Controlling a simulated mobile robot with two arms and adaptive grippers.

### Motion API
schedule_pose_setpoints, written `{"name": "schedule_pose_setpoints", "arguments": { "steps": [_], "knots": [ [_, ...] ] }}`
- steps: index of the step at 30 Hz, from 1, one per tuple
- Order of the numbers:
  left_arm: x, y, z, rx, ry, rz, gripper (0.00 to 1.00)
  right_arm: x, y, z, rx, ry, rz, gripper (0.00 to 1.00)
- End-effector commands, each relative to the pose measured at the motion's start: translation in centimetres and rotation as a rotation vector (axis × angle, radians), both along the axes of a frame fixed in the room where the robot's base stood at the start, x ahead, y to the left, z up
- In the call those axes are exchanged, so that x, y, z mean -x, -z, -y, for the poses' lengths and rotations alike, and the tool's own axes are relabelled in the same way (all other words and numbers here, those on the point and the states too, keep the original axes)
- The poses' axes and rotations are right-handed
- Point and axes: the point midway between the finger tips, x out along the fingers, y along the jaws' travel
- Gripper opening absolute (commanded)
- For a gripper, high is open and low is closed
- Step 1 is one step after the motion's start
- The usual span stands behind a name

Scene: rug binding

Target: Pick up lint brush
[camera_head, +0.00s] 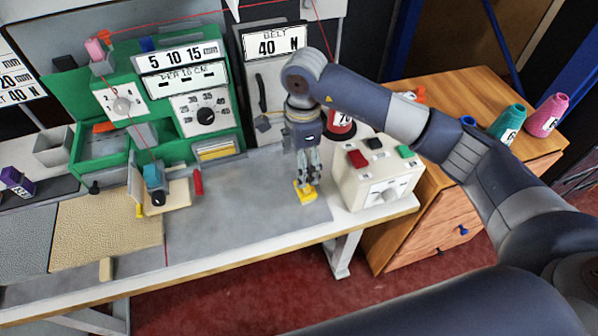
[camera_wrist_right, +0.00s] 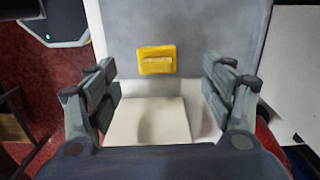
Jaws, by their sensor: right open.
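A small yellow block with a raised ridge, which I take to be the lint brush, lies on the grey bench top near its right end (camera_head: 305,192). In the right wrist view the yellow block (camera_wrist_right: 156,60) lies flat between the lines of the two fingers and beyond their tips. My right gripper (camera_head: 308,176) points down just above it in the head view. Its fingers are spread wide with nothing between them, as the right wrist view also shows (camera_wrist_right: 162,88). My left gripper is not in view.
A white control box (camera_head: 378,178) with coloured buttons stands close right of my right gripper. A green machine (camera_head: 150,95) with dials stands at the back left. A wooden cabinet (camera_head: 440,205) with thread cones is at the right. Grey bench surface (camera_head: 230,215) left of the block is clear.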

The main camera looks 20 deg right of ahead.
Motion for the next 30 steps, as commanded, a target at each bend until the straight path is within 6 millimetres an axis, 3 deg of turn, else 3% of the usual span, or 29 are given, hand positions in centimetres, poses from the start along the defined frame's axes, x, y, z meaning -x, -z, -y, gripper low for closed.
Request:
{"name": "schedule_pose_setpoints", "arguments": {
  "steps": [3,5,12,15,19,26,30],
  "knots": [
    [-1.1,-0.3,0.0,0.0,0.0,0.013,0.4,-0.1,0.7,0.9,0.036,0.003,-0.004,0.75],
    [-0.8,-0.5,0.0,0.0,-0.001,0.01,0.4,0.0,1.6,1.0,0.037,0.003,-0.006,0.75],
    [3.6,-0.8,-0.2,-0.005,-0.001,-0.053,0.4,0.0,5.0,0.9,0.032,0.003,-0.004,0.75],
    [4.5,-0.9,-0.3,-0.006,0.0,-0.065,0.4,0.0,5.5,0.9,0.033,0.003,-0.002,0.75],
    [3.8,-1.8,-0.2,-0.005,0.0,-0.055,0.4,0.1,6.8,1.1,0.032,0.004,-0.006,0.75],
    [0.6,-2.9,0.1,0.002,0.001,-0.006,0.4,0.1,10.1,1.3,0.031,0.004,-0.004,0.75],
    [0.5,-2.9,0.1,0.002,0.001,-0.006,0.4,0.1,10.7,1.3,0.031,0.003,-0.001,0.75]
  ]
}}
